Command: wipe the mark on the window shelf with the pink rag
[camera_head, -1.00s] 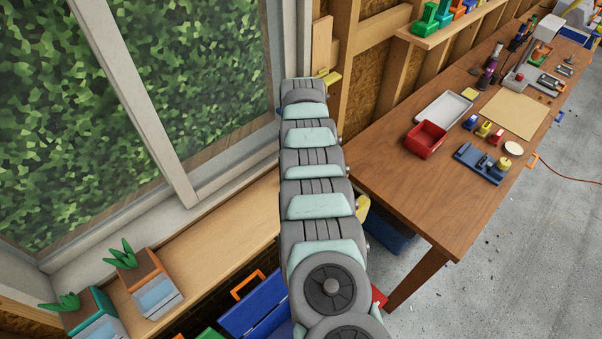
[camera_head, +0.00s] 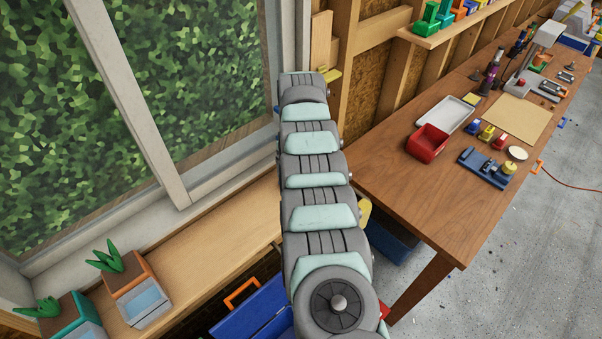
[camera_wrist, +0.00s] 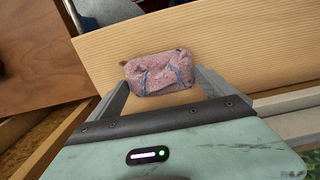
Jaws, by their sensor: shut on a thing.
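The pink rag (camera_wrist: 160,73) is between the two fingers of my gripper (camera_wrist: 163,80) in the wrist view. It is bunched, with bluish stripes, and lies on or just over the pale wooden window shelf (camera_wrist: 235,45); I cannot tell if it touches. Small brownish spots show at the rag's upper left and upper right edges; I cannot tell whether they belong to the mark or the rag. No other mark shows clearly. In the head view the window shelf (camera_head: 220,240) runs below the window, and my arm hides the gripper and rag.
Two potted plants (camera_head: 135,290) stand at the shelf's near left end. A blue bin (camera_head: 250,312) with an orange handle sits below the shelf. The workbench (camera_head: 400,180) at right holds a red bin (camera_head: 428,143), a white tray (camera_head: 445,113) and tools. The middle of the shelf is clear.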

